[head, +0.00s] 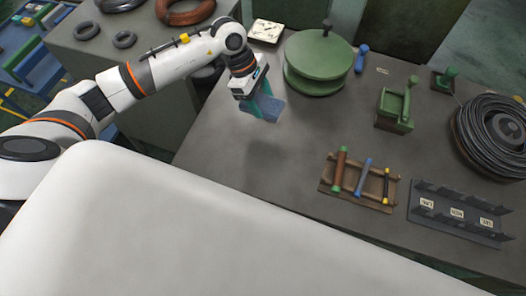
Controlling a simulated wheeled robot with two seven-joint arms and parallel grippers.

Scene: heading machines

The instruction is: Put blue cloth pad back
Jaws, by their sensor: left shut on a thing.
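My left gripper (259,98) hangs above the left part of the grey table, to the left of the green round stand. It is shut on the blue cloth pad (262,108). The pad hangs below the fingers, and a soft shadow lies on the table under it, so it seems held above the surface. The fingertips are partly hidden by the pad and the wrist. My right gripper does not show.
The table (240,165) also bears a green round stand (318,57), a blue-handled tool (361,58), a green box-like device (395,106), a wooden rack (357,197) with rods, a dark labelled rack (458,214), a black wire coil (493,137) and a pale speckled tile (267,31). The front left is clear.

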